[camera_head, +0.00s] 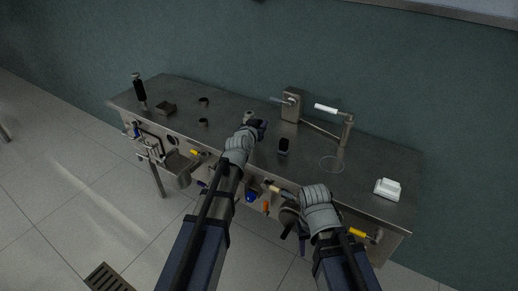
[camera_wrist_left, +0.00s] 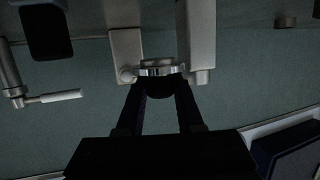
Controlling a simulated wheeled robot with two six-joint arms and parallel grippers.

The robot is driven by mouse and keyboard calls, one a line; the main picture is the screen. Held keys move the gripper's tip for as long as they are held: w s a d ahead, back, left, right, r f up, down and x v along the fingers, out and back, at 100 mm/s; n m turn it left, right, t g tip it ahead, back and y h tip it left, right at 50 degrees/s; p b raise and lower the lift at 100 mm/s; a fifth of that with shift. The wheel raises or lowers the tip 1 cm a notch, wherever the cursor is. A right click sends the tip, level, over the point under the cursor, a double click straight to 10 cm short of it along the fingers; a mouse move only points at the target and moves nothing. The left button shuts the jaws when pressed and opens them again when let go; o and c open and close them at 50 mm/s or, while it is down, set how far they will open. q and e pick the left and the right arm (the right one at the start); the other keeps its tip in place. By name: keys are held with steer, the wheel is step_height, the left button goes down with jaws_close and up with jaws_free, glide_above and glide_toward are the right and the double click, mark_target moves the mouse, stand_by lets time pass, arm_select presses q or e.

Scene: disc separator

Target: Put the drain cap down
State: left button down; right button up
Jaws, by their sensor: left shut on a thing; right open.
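My left gripper (camera_head: 258,126) is over the middle of the metal bench. In the left wrist view, its two dark fingers (camera_wrist_left: 160,105) are shut on a small dark round piece, which I take to be the drain cap (camera_wrist_left: 158,87). A shiny metal band shows just beyond it, between two grey metal parts; I cannot tell whether it belongs to the cap. In the head view the cap is hidden by the gripper. Whether the cap touches the bench is unclear. My right gripper (camera_head: 292,231) is open and low at the bench's front edge.
The steel bench (camera_head: 240,108) bears a black-handled tool (camera_head: 139,89), a dark block (camera_head: 166,108), a black piece (camera_head: 284,146), a metal block (camera_head: 291,104), a white-handled arm (camera_head: 326,109), a clear disc (camera_head: 332,164) and a white block (camera_head: 388,188). Pipes and valves line its front.

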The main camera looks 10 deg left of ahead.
mark_target(259, 145)
arm_select(q)
steer(key=shift+f+b, duration=0.8)
steer(key=shift+f, duration=0.65)
arm_select(e)
steer(key=shift+f, duration=1.45)
arm_select(q)
steer(key=shift+f, duration=0.15)
arm_select(e)
steer(key=shift+f, duration=0.15)
arm_select(q)
step_height(259, 145, down, 4)
steer(key=b, duration=0.3)
steer(key=shift+r+b, duration=0.2)
steer(key=shift+b, duration=0.2)
arm_select(e)
step_height(259, 145, down, 4)
steer(key=shift+r, duration=0.2)
arm_select(q)
steer(key=shift+f, duration=0.15)
steer(key=c, duration=0.8)
jaws_free()
steer(key=shift+c, duration=0.2)
arm_select(e)
steer(key=shift+f, duration=0.1)
arm_select(q)
steer(key=shift+r, duration=0.2)
